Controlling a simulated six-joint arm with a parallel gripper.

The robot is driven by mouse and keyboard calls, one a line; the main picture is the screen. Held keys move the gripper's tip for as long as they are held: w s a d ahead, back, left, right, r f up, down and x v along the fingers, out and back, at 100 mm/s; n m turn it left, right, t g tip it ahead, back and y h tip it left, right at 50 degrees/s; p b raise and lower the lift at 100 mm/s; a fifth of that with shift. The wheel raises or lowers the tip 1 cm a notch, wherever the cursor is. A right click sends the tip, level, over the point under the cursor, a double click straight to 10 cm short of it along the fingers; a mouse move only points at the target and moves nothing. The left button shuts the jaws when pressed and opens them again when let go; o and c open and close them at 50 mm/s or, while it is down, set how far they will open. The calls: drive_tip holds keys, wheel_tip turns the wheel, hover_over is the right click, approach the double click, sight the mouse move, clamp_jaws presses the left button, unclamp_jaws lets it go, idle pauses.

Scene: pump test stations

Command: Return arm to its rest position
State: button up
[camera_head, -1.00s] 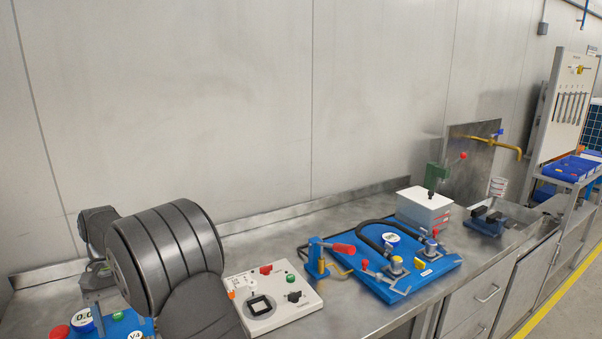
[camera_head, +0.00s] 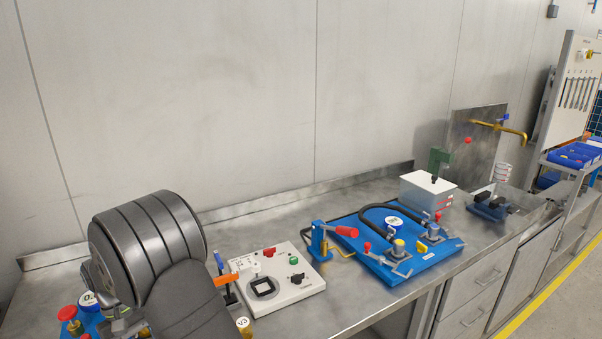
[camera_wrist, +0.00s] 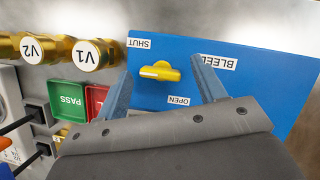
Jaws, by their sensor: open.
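In the wrist view, the two blue-grey fingers of my gripper (camera_wrist: 164,88) stand apart. A yellow bleed handle (camera_wrist: 160,71) on a blue panel (camera_wrist: 265,90) shows between them. The handle lies roughly crosswise in the picture, between the SHUT and OPEN labels. I see nothing held, and I cannot tell how far the fingertips are from the panel. In the head view, my dark arm links fill the lower left and my gripper is hidden behind them.
Brass caps V1 (camera_wrist: 90,54) and V2 (camera_wrist: 35,48) and a green PASS tile (camera_wrist: 68,95) lie left of my fingers.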

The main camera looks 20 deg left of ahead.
drive_tip(key=n, duration=0.2)
drive_tip(key=n+t, duration=0.1)
drive_tip(key=n, duration=0.1)
drive_tip(key=n+t, duration=0.1)
drive_tip(key=n, duration=0.1)
drive_tip(key=shift+s+n, duration=0.25)
drive_tip(key=shift+n, duration=0.05)
drive_tip(key=n+t, duration=0.1)
drive_tip(key=n, duration=0.2)
drive_tip(key=n+t, duration=0.1)
drive_tip(key=n, duration=0.2)
drive_tip(key=shift+s+t+y, duration=0.1)
drive_tip(key=shift+t+y, duration=0.2)
drive_tip(key=o, duration=0.8)
drive_tip(key=a+r+m+g+y, duration=0.1)
drive_tip(key=a+r+m+y, duration=0.3)
drive_tip(key=r, duration=0.5)
drive_tip(key=s+a+r+m+y, duration=0.1)
drive_tip(key=a+r+m, duration=0.4)
drive_tip(key=r+m, duration=0.3)
drive_tip(key=a+r+m+g+y, duration=0.1)
drive_tip(key=a+r+m+y, duration=0.25)
drive_tip(key=r, duration=0.75)
drive_tip(key=x, duration=1)
drive_tip(key=shift+m+h, duration=0.35)
drive_tip(key=shift+m, duration=0.1)
